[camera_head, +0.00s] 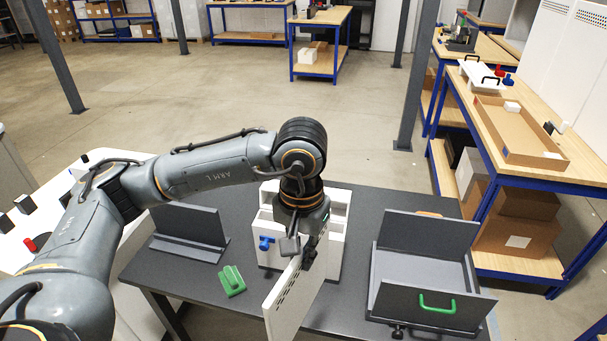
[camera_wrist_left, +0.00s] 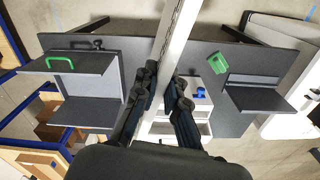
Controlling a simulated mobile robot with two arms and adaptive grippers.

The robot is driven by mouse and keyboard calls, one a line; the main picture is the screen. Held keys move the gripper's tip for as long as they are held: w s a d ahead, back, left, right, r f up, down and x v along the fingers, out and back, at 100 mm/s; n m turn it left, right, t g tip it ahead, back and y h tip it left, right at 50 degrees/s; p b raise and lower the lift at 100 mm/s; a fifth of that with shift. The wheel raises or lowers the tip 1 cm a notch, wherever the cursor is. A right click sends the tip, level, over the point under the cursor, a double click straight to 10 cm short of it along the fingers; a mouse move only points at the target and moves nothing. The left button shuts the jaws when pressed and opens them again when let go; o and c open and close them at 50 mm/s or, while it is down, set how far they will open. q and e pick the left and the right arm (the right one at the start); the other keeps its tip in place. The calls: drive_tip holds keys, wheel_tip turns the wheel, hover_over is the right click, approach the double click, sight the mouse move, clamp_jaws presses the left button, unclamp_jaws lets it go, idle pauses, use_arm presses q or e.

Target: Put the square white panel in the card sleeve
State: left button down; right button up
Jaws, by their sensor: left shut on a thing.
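The square white panel (camera_head: 292,299) stands on edge, tilted, with a row of dark slots near one edge. My left gripper (camera_head: 309,250) is shut on it near its upper edge and holds it over the front of the dark grey table. In the left wrist view the panel (camera_wrist_left: 177,35) runs edge-on between the fingers (camera_wrist_left: 163,87). A grey open holder (camera_head: 420,262) with two upright walls and a green handle is to the right, apart from the panel. A lower grey holder (camera_head: 190,226) is to the left. I cannot tell which is the card sleeve.
A white compartmented box (camera_head: 336,225) with a blue knob (camera_head: 266,242) stands behind the panel. A green block (camera_head: 232,281) lies left of it. The dark table (camera_head: 225,311) is bare at front left. A wooden bench (camera_head: 560,178) with a cardboard tray stands at right.

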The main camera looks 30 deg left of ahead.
use_arm(q)
drive_tip(key=r+p, duration=0.3)
drive_tip(key=r, duration=0.1)
drive_tip(key=shift+a, duration=0.25)
drive_tip(key=shift+w+n, duration=0.15)
drive_tip(key=shift+n, duration=0.55)
drive_tip(key=w+a+m, duration=1)
drive_tip(key=a+m, duration=0.3)
drive_tip(key=m, duration=0.3)
drive_tip(key=shift+w+a+m, duration=0.15)
drive_tip(key=shift+w+m, duration=0.15)
use_arm(e)
wheel_tip(320, 180, up, 4)
drive_tip(key=shift+r, duration=0.1)
